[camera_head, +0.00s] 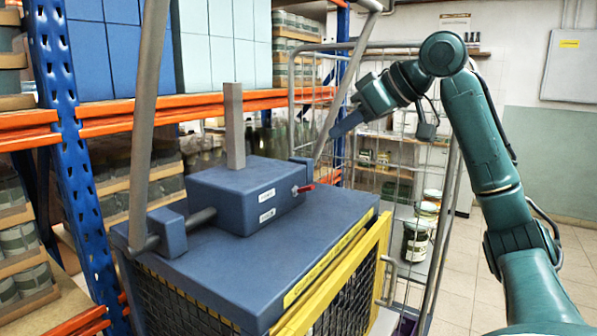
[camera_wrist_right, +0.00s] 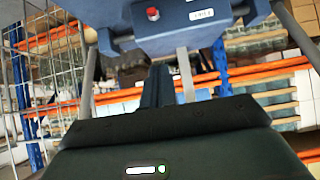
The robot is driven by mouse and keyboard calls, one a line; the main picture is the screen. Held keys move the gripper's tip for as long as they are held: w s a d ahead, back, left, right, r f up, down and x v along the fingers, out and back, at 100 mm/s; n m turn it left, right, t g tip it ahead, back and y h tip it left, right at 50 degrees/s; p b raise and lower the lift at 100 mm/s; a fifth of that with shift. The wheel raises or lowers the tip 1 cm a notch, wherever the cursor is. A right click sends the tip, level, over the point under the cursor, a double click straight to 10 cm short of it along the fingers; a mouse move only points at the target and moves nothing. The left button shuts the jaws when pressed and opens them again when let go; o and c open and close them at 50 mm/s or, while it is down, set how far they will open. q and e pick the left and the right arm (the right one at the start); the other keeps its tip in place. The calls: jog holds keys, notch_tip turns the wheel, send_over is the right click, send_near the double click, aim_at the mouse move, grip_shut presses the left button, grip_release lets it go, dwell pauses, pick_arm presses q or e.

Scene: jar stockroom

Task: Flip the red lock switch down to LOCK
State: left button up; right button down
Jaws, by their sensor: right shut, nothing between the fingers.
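The red lock switch (camera_head: 304,188) is a small lever on the right end of the front face of a blue box (camera_head: 235,200). In the head view it sticks out to the right; I cannot tell its exact tilt. My left gripper is not in view.
The box sits on a blue lid (camera_head: 330,215) over a yellow-framed mesh cage (camera_head: 350,280). A grey post (camera_head: 234,125) rises from the box, and slanting grey bars flank it. Orange-beamed shelves (camera_head: 210,105) stand behind, and a wire rack (camera_head: 385,150) with jars is right of the cage.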

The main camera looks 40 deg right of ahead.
send_over(306, 189)
jog(key=f, duration=0.6)
jog(key=shift+w+d+f+p, duration=0.2)
jog(key=shift+w+p, duration=0.15)
jog(key=shift+p, duration=0.05)
jog(key=shift+s+d+f+b, duration=0.1)
jog(key=shift+s+f+b, duration=0.25)
jog(key=shift+f, duration=0.25)
jog(key=shift+s+d+f+b, duration=0.1)
jog(key=shift+s+f+b, duration=0.2)
jog(key=shift+f, duration=0.3)
jog(key=shift+s+d+f, duration=0.1)
jog(key=shift+s+f, duration=0.05)
jog(key=shift+f, duration=0.1)
jog(key=shift+s+f, duration=0.1)
jog(key=shift+f, duration=0.2)
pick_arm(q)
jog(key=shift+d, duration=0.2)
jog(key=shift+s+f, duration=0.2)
